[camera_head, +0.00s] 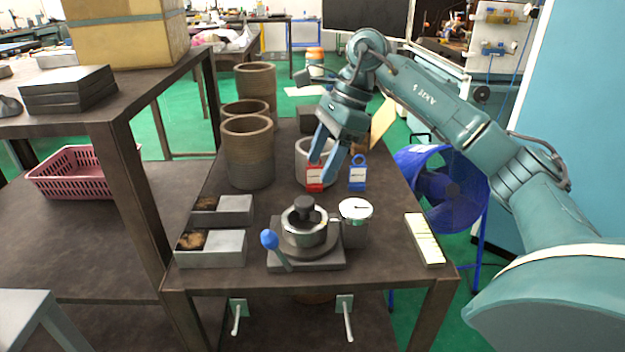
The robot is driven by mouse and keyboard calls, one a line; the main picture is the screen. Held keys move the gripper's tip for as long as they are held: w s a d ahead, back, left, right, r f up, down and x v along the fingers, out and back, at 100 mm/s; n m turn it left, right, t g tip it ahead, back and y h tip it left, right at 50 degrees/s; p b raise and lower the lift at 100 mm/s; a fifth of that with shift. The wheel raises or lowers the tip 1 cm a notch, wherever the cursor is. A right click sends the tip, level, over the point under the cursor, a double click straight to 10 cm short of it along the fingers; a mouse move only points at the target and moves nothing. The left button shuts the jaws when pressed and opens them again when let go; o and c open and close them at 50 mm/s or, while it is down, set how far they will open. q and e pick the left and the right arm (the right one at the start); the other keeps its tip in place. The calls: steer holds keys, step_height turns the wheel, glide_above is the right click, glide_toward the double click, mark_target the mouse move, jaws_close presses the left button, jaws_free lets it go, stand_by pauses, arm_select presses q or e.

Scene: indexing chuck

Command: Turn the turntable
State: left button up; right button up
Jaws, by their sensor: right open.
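The turntable (323,251) is a round grey disc on a square base near the front of the dark table. A metal ring chuck (305,237) sits on it, with a dark knobbed piece (305,208) in its middle. A lever with a blue ball knob (269,239) leans at its front left. My right gripper (319,170) is open, its two blue fingers pointing down behind and above the turntable, apart from it. A red padlock-like tag (315,180) shows at the fingertips; I cannot tell if they touch it. My left gripper is not in view.
A dial gauge (356,210) stands right of the turntable. A blue tag (358,178) is behind it. Two grey trays (222,250) lie left, tall brown cylinders (248,160) behind them. A pale strip block (424,240) lies at the right edge.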

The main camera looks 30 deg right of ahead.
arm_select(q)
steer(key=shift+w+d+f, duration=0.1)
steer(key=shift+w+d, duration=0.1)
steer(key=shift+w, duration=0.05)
arm_select(e)
steer(key=v, duration=0.5)
steer(key=shift+r, duration=0.1)
